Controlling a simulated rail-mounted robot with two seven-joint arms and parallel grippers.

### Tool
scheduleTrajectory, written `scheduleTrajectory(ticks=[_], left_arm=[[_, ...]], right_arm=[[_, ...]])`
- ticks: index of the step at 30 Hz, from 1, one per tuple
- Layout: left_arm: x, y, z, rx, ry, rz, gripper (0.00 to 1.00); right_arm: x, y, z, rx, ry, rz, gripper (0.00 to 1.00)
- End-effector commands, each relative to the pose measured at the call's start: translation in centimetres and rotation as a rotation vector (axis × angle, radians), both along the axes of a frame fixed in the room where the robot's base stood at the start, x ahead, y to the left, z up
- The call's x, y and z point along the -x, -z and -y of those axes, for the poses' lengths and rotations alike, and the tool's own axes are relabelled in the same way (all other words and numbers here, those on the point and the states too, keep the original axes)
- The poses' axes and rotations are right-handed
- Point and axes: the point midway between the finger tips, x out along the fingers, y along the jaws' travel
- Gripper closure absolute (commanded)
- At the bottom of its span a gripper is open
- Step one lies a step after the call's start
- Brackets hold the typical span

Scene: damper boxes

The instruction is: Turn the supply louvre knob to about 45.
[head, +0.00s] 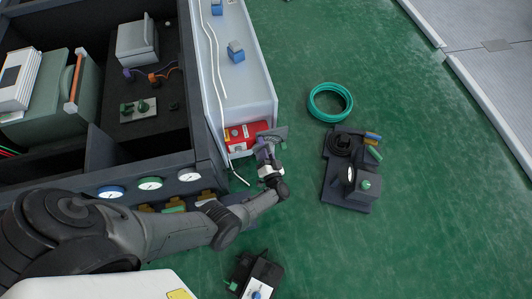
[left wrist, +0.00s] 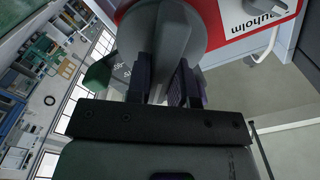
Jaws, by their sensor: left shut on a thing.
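The grey knob (left wrist: 172,38), with a raised bar across a round disc, fills the upper middle of the left wrist view. My left gripper (head: 266,149) reaches the front end of the pale channel in the head view. In the left wrist view its dark fingers (left wrist: 170,86) are shut on the knob's bar, one on each side. A red and white labelled panel (left wrist: 232,22) lies behind the knob. In the head view a small grey plate (head: 275,134) shows at the fingertips; the knob is mostly hidden there. The dial marks are too small to read. My right gripper is not in view.
The pale channel (head: 262,85) holds a red item (head: 240,137) and small blue blocks. Dark compartments with round gauges (head: 150,184) stand left. A teal hose coil (head: 330,102) and a dark device (head: 349,170) lie on the green floor, right. Another dark box (head: 258,272) is below.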

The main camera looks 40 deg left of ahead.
Motion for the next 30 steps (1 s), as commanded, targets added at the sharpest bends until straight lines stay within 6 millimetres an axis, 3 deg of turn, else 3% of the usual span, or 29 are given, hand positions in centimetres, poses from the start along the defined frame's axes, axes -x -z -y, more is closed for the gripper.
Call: scheduleTrajectory(ticks=[21,22,30], left_arm=[[0.01,0.11,-0.02,-0.04,0.0,-0.059,1.0],[0.01,0.11,-0.02,-0.04,0.0,-0.059,0.77],[-0.01,0.07,-0.03,-0.039,0.0,-0.058,0.53]], right_arm=[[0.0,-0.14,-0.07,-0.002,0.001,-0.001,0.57],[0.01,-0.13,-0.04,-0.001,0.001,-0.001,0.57],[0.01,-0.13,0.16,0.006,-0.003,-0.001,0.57]])
